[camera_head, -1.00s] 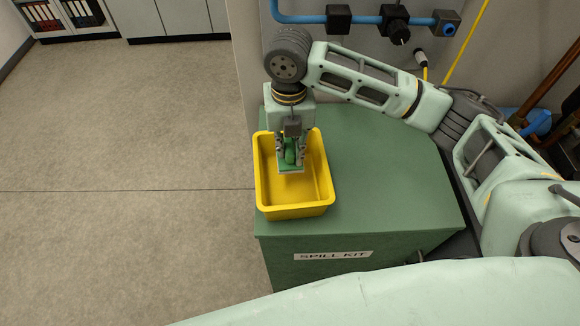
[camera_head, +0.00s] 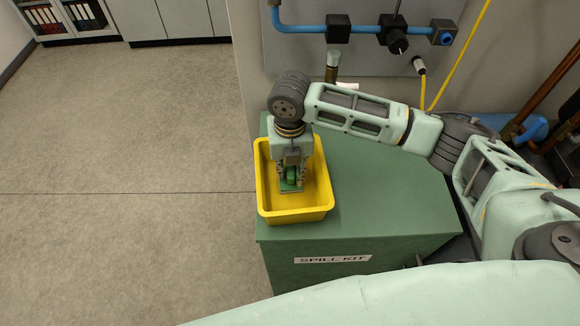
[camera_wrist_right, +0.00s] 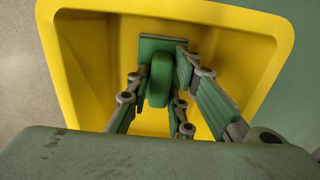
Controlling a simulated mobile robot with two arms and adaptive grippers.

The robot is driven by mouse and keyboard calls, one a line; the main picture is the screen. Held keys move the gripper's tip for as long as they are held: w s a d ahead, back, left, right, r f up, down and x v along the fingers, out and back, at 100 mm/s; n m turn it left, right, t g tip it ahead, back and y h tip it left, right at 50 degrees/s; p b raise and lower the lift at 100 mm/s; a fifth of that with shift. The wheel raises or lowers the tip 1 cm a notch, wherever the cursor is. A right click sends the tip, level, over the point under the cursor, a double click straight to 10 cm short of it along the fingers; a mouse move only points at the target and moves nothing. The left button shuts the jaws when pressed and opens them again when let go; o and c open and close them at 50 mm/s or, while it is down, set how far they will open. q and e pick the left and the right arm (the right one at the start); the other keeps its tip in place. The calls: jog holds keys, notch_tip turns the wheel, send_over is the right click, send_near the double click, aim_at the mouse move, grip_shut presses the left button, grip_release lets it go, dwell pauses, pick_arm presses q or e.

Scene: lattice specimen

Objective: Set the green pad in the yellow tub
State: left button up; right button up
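The green pad (camera_head: 291,187) is a flat plate with a raised rounded grip block, inside the yellow tub (camera_head: 264,190). In the right wrist view the pad (camera_wrist_right: 160,80) sits between the fingers of my right gripper (camera_wrist_right: 162,72), which close on its grip block from both sides. In the head view my right gripper (camera_head: 292,178) points down into the tub and partly hides the pad. The pad is low in the tub; whether it touches the floor I cannot tell. The yellow tub also shows in the wrist view (camera_wrist_right: 250,30). My left gripper is not in view.
The tub stands at the left edge of a green spill kit cabinet (camera_head: 390,195), whose top is clear to the right. Behind it are a blue pipe (camera_head: 300,19) with black fittings and a yellow hose (camera_head: 455,55). Open floor (camera_head: 130,150) lies to the left.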

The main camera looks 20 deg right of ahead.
aim_at(290, 168)
jog(key=shift+o, duration=1.2)
notch_tip(290, 168, up, 12)
jog(key=b, duration=0.3)
jog(key=shift+r, duration=0.15)
